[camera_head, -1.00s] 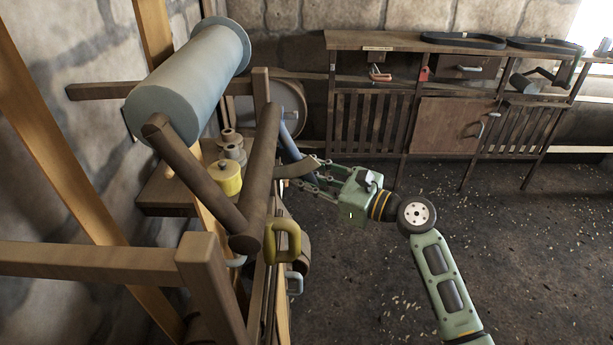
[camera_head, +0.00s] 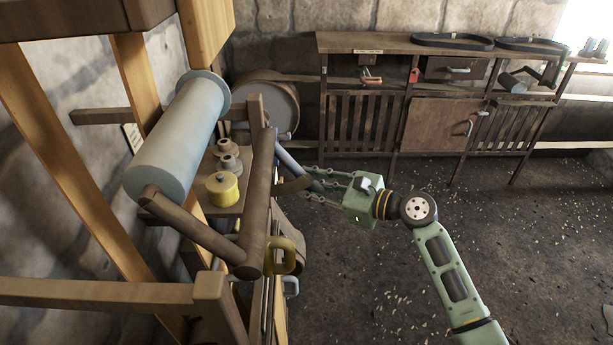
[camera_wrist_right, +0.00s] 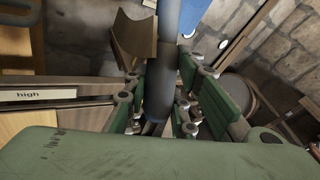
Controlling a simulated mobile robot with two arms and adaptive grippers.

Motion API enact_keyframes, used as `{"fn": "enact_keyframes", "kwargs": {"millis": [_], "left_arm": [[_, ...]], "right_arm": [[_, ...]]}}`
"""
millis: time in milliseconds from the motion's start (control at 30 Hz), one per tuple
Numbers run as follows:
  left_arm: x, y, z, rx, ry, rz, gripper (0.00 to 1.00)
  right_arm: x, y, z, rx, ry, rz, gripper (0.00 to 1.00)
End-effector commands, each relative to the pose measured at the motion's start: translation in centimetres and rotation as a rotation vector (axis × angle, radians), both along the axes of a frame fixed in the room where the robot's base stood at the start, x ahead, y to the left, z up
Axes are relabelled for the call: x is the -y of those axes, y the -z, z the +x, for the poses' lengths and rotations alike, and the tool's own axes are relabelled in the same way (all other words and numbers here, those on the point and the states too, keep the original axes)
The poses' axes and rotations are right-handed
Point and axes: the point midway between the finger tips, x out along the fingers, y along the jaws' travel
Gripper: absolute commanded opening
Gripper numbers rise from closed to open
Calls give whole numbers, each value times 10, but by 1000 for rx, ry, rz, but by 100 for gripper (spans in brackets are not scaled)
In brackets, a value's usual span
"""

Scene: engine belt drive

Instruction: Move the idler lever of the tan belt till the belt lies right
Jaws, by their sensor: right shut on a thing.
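My right gripper (camera_head: 328,188) is shut on a blue-grey rod, the lever (camera_head: 297,165), beside the wooden frame. In the right wrist view the rod (camera_wrist_right: 160,85) runs up between the green fingers (camera_wrist_right: 160,112), its dark lower end near the palm. A tan-brown curved strip (camera_head: 294,185) lies by the fingers; it also shows in the right wrist view (camera_wrist_right: 135,40), left of the rod. I cannot tell whether it is the belt. The lever's pivot and the belt's path are hidden behind the frame. My left gripper is not in view.
A large blue-grey roller (camera_head: 175,145) and a wooden frame (camera_head: 95,293) stand at left. A yellow pot (camera_head: 222,188) sits on a small shelf. A yellow handle (camera_head: 287,256) hangs low on the frame. A workbench (camera_head: 385,42) stands behind. The floor at right is free.

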Motion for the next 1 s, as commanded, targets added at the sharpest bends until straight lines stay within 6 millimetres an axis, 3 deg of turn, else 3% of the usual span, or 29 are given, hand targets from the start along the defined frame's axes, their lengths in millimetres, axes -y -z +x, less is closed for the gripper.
{"fn": "enact_keyframes", "kwargs": {"millis": [33, 367, 400, 600, 1000], "left_arm": [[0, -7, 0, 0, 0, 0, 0], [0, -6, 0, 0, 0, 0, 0], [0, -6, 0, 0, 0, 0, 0], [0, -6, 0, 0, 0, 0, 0], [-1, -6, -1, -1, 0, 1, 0]], "right_arm": [[1, -3, -1, -1, -3, -14, 0], [3, 0, 0, 2, -2, -22, 0], [3, 0, 0, 2, -2, -22, 26], [3, -1, 0, 2, -1, -19, 43], [10, -2, -4, 0, 1, -18, 43]]}}
